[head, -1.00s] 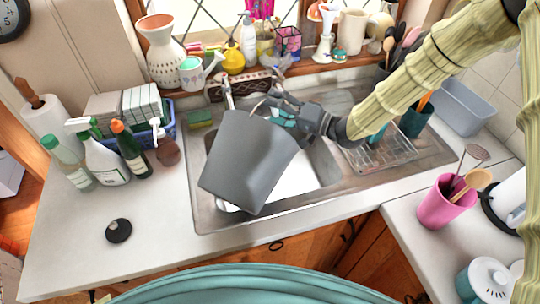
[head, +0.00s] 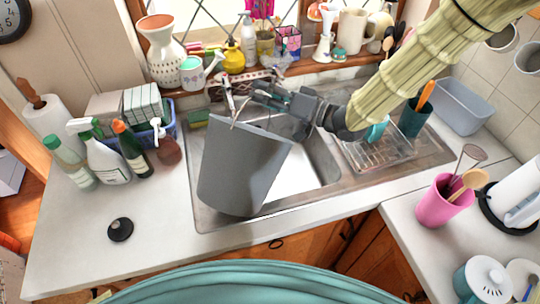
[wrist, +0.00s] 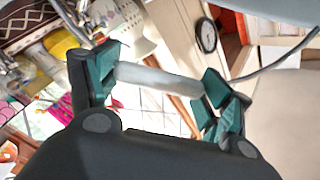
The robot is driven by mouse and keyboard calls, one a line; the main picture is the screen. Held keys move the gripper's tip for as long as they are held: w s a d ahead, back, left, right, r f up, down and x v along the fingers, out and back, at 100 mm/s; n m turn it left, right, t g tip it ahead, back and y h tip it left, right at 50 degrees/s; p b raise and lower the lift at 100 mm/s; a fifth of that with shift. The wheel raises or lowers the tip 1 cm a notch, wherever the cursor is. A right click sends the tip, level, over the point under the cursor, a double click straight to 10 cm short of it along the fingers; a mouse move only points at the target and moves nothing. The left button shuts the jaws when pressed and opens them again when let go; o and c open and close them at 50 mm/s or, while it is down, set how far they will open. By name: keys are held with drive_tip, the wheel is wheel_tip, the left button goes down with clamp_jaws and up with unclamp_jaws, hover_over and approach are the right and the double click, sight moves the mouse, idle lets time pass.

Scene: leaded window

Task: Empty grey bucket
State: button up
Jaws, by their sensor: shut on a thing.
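The grey bucket (head: 240,170) hangs over the left part of the sink (head: 305,175), slightly tilted, with its rim up. Its inside is hidden from the head view. My gripper (head: 272,97) is above and behind the bucket's rim. In the wrist view my gripper (wrist: 162,82) is shut on the pale tubular grip of the bucket's wire handle (wrist: 150,78), which lies across between the two fingers. A pale edge of the bucket (wrist: 285,10) shows at the top right of that view.
The faucet (head: 228,92) stands behind the bucket. Spray bottles (head: 100,155) and a blue basket (head: 168,133) are at left. A dish rack (head: 378,155) and a pink cup (head: 440,205) are at right. A black disc (head: 120,229) lies on the otherwise clear front left counter.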

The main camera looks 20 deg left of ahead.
sight(232, 128)
drive_tip(key=shift+s+a+r+n, duration=0.1)
drive_tip(key=shift+s+r+n, duration=0.15)
drive_tip(key=shift+s, duration=0.2)
drive_tip(key=s+r+n+b, duration=0.1)
drive_tip(key=s+n+b, duration=0.1)
drive_tip(key=s, duration=0.2)
drive_tip(key=s+a+r+n+b, duration=0.1)
drive_tip(key=s+n+b, duration=0.2)
drive_tip(key=s, duration=0.2)
drive_tip(key=s+a+r+n+b, duration=0.1)
drive_tip(key=s+n+b, duration=0.1)
drive_tip(key=s, duration=0.2)
drive_tip(key=shift+s+a+n, duration=0.25)
drive_tip(key=shift+s, duration=0.1)
drive_tip(key=shift+s+a+n+b, duration=0.25)
drive_tip(key=shift+s+n+b, duration=0.45)
drive_tip(key=shift+s+b, duration=0.45)
drive_tip(key=shift+s+r, duration=0.1)
drive_tip(key=shift+s, duration=0.05)
